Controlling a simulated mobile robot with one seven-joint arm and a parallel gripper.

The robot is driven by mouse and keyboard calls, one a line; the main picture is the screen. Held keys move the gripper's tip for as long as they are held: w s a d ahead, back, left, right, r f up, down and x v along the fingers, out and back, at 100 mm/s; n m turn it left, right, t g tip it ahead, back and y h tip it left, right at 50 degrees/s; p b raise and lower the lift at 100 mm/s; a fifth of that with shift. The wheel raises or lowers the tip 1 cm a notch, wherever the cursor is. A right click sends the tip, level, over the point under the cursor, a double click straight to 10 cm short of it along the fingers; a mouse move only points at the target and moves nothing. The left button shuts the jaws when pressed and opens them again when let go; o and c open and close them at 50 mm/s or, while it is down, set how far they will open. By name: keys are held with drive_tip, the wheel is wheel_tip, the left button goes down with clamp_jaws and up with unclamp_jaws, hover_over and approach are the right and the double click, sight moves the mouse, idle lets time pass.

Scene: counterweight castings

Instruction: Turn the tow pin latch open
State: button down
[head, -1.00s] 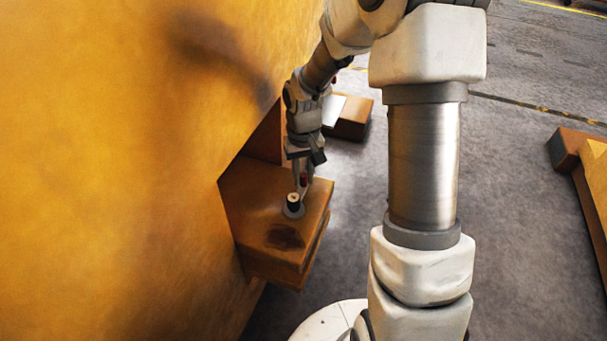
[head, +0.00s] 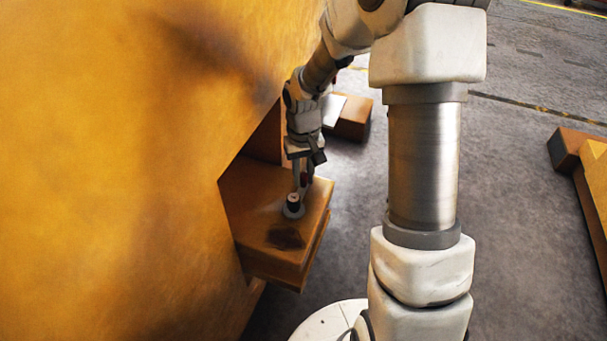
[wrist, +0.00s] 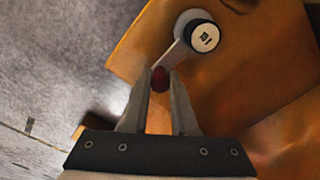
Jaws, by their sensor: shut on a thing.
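The tow pin latch has a round pin head with a white marked cap (wrist: 204,38) and a grey lever arm (wrist: 178,54) running down-left from it to a red knob (wrist: 159,79). In the wrist view the knob sits between the two fingers of my gripper (wrist: 160,85), which is shut on it. In the head view the pin (head: 293,204) stands on top of the brown casting ledge (head: 262,208). My gripper (head: 301,190) reaches down to it from behind. The knob and lever are largely hidden there by the fingers.
A large yellow casting wall (head: 120,170) rises close along the left. A second brown block (head: 353,120) lies beyond the ledge. Another casting (head: 580,165) stands at the right edge. Grey floor (head: 515,210) between them is clear.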

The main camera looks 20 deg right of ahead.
drive_tip(key=shift+r, duration=0.1)
drive_tip(key=n+p, duration=0.2)
drive_tip(key=d+n+p, duration=0.1)
drive_tip(key=shift+s+d+r+n, duration=0.1)
drive_tip(key=shift+s+n, duration=0.2)
drive_tip(key=shift+n, duration=0.1)
drive_tip(key=n+p, duration=0.1)
drive_tip(key=d+n+p, duration=0.1)
drive_tip(key=n, duration=0.1)
drive_tip(key=n+p, duration=0.1)
drive_tip(key=shift+d+n, duration=0.25)
drive_tip(key=shift+n, duration=0.05)
drive_tip(key=n+p, duration=0.1)
drive_tip(key=d+n+p, duration=0.1)
drive_tip(key=n+p, duration=0.2)
drive_tip(key=n, duration=0.1)
drive_tip(key=shift+w+d, duration=0.25)
drive_tip(key=shift+d, duration=0.15)
drive_tip(key=shift+w+d+n+p, duration=0.15)
drive_tip(key=shift+n+p, duration=0.35)
drive_tip(key=shift+n, duration=0.25)
drive_tip(key=shift+w+d+n+p, duration=0.2)
drive_tip(key=shift+n+p, duration=0.3)
drive_tip(key=shift+n, duration=0.3)
drive_tip(key=shift+w+d+n+p, duration=0.15)
drive_tip(key=shift+n+p, duration=0.35)
drive_tip(key=shift+n, duration=0.25)
drive_tip(key=c, duration=0.7)
unclamp_jaws()
drive_tip(key=shift+f, duration=0.2)
